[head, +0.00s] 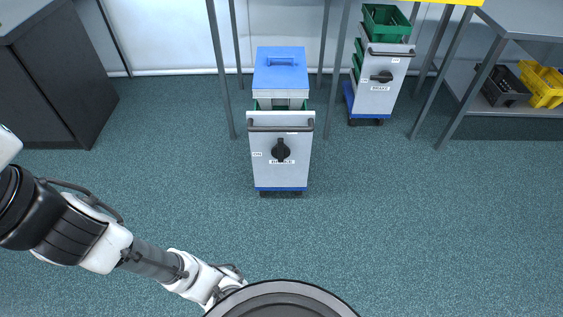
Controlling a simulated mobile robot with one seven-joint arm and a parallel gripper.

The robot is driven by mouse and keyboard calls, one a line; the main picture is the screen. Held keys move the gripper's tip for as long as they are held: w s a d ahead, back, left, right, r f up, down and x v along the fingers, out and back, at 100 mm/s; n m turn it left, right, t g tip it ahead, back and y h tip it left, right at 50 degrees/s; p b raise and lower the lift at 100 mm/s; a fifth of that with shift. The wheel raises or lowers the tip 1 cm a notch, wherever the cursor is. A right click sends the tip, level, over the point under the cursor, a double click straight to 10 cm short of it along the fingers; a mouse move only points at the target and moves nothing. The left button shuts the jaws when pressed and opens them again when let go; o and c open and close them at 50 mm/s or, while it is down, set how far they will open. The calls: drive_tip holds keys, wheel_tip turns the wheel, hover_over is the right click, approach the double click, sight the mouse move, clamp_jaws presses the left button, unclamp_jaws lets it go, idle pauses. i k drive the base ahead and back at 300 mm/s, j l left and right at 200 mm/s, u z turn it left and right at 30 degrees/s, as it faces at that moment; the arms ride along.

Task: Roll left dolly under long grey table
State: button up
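The left dolly (280,165) has a white front panel with a dark bar handle, a black knob, a label and a blue base on casters. A blue lidded box (280,70) sits on its top. It stands upright on the floor between two grey table legs (219,70), its front protruding past their feet. The tabletop is out of frame, so how much of the dolly it covers is hidden. My arm crosses the lower left, well apart from the dolly. My gripper is not discernible in the head view.
A second dolly (376,85) with a green crate (386,22) stands right, between other table legs. A dark cabinet (55,75) stands left. Black (504,87) and yellow (542,84) bins lie on a shelf at the right. The teal floor before the dollies is clear.

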sight(264, 128)
drive_tip(key=i+l, duration=0.15)
drive_tip(key=l, duration=0.15)
drive_tip(key=i+l, duration=0.1)
drive_tip(key=l, duration=0.25)
drive_tip(key=i+l, duration=0.15)
drive_tip(key=l, duration=0.15)
drive_tip(key=i+l, duration=0.15)
drive_tip(key=l, duration=0.15)
drive_tip(key=u, duration=0.05)
